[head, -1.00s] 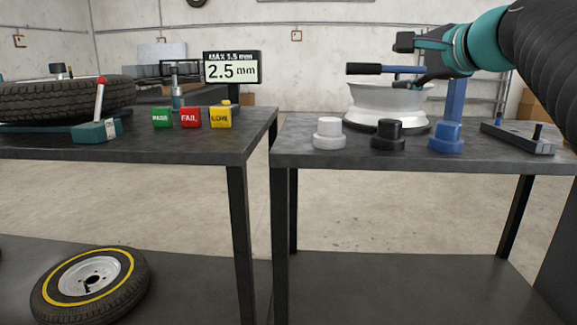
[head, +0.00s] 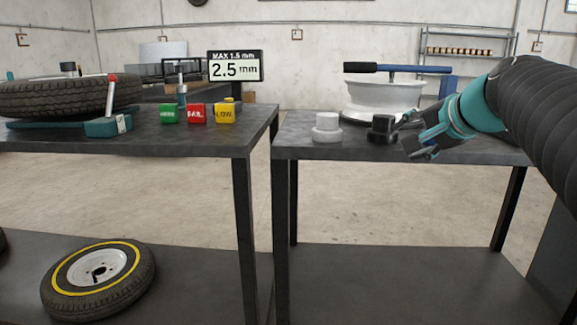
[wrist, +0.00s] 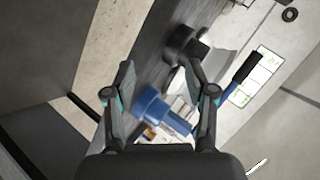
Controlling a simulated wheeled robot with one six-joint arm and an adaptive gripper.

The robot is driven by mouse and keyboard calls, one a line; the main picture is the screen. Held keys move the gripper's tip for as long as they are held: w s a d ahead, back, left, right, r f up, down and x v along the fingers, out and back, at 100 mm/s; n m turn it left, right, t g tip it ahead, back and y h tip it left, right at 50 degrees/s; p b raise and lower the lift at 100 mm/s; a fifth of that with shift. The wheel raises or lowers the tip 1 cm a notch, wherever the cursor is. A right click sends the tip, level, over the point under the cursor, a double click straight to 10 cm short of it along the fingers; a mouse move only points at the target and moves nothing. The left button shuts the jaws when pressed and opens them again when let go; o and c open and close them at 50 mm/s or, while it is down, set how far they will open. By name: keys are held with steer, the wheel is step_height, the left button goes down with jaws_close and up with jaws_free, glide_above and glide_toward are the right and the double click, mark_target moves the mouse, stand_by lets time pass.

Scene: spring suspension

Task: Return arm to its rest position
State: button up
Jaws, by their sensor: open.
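My gripper (head: 413,139) is open and empty at the front of the right table (head: 350,152), low and just right of the black knob (head: 381,128). My teal and black arm reaches in from the right edge. In the wrist view my open gripper (wrist: 160,72) shows two spread fingers with nothing held between them. A blue knob (wrist: 150,104) lies beyond and between the fingers in that view, and a dark knob (wrist: 180,42) is above it. In the head view the blue knob is hidden behind my gripper.
A white knob (head: 326,128) stands left of the black one. Behind them is a white wheel rim (head: 383,96) with a dark-handled blue bar (head: 400,68) across it. The left table (head: 225,140) holds a tyre (head: 60,97), coloured blocks (head: 197,114) and a 2.5 mm display (head: 235,70).

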steer(key=s+a+f+n+g+p, duration=0.2)
steer(key=s+f+n, duration=0.1)
steer(key=s+f, duration=0.4)
steer(key=s+a+f+n+g+h+p, duration=0.1)
steer(key=s+a+f+n+g+p, duration=0.1)
steer(key=s+f, duration=0.5)
steer(key=s+a+f+n+g+h+p, duration=0.1)
steer(key=s+f+n, duration=0.4)
steer(key=s, duration=0.5)
steer(key=shift+a+f+n+g+p, duration=0.4)
steer(key=shift+a+f+g+p, duration=0.2)
steer(key=shift+a+f+p, duration=0.5)
